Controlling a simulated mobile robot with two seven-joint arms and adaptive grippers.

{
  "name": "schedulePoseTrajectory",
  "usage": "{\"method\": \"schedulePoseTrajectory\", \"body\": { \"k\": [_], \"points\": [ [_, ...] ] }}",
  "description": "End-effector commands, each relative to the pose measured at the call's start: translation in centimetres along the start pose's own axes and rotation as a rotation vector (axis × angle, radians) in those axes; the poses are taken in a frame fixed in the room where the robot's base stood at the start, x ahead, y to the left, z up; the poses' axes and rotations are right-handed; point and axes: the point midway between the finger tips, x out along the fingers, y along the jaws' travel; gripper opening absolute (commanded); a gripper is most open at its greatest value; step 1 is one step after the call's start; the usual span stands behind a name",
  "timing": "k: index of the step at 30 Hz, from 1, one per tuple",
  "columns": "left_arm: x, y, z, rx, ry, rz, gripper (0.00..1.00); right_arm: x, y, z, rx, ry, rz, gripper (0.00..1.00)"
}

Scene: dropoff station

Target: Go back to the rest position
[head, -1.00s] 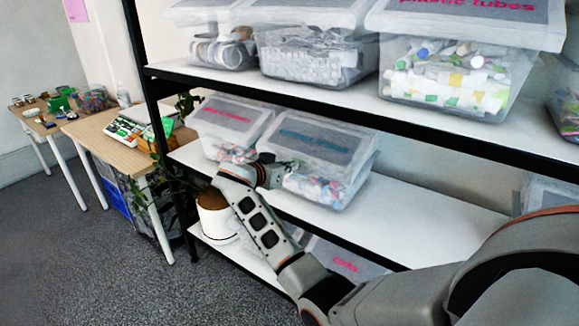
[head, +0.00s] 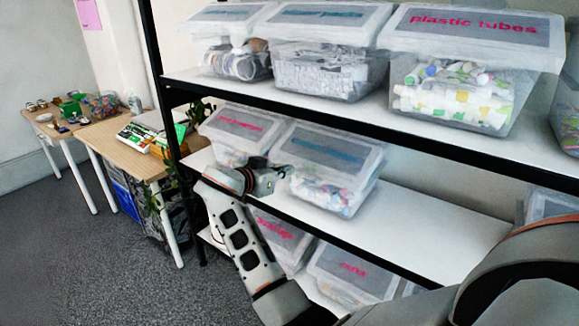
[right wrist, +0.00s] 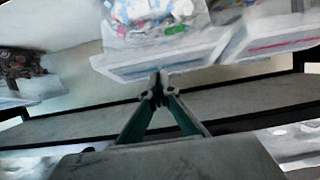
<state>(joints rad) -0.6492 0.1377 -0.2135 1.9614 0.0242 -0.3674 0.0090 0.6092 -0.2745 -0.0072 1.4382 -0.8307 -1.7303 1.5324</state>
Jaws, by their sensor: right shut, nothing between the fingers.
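My right arm comes in from the lower right in the head view. Its gripper (head: 272,180) is in front of the middle shelf, at the near face of a clear bin with a blue label (head: 326,148). In the right wrist view the fingertips (right wrist: 160,84) meet, with nothing between them. A clear bin full of small items (right wrist: 160,14) appears beyond the fingertips there; I cannot tell whether they touch it. My left gripper is not in view.
The shelf rack has a white middle shelf (head: 440,222) with free room at right. A bin labelled plastic tubes (head: 455,95) stands above, and a bin labelled in red (head: 348,272) below. A black post (head: 157,60) stands left, and wooden tables (head: 128,152) beyond.

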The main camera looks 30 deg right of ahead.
Motion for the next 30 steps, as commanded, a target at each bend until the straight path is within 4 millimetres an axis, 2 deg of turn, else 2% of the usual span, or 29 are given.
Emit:
{"method": "schedulePoseTrajectory", "body": {
  "k": [8, 11, 14, 18, 20, 21, 25, 30],
  "points": [
    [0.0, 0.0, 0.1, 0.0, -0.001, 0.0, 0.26, -0.3, 0.1, 0.4, -0.007, -0.002, -0.004, 0.0],
    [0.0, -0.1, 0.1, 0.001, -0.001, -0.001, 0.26, 0.5, 0.1, 2.5, -0.052, -0.02, -0.038, 0.0],
    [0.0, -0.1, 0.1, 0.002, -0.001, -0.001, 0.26, 1.8, 0.4, 7.1, -0.147, -0.056, -0.12, 0.0],
    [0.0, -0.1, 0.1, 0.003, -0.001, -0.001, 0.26, 2.8, 1.4, 15.7, -0.322, -0.113, -0.3, 0.0],
    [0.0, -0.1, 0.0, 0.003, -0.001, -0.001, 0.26, 2.7, 2.2, 19.2, -0.393, -0.132, -0.383, 0.0],
    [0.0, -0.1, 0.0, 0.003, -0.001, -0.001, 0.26, 2.4, 2.8, 21.5, -0.438, -0.144, -0.439, 0.0],
    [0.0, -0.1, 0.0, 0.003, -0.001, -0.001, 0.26, 0.6, 5.4, 28.2, -0.568, -0.167, -0.625, 0.0],
    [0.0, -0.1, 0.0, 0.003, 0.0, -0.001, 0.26, -3.8, 10.1, 35.4, -0.691, -0.177, -0.87, 0.0]
  ]
}}
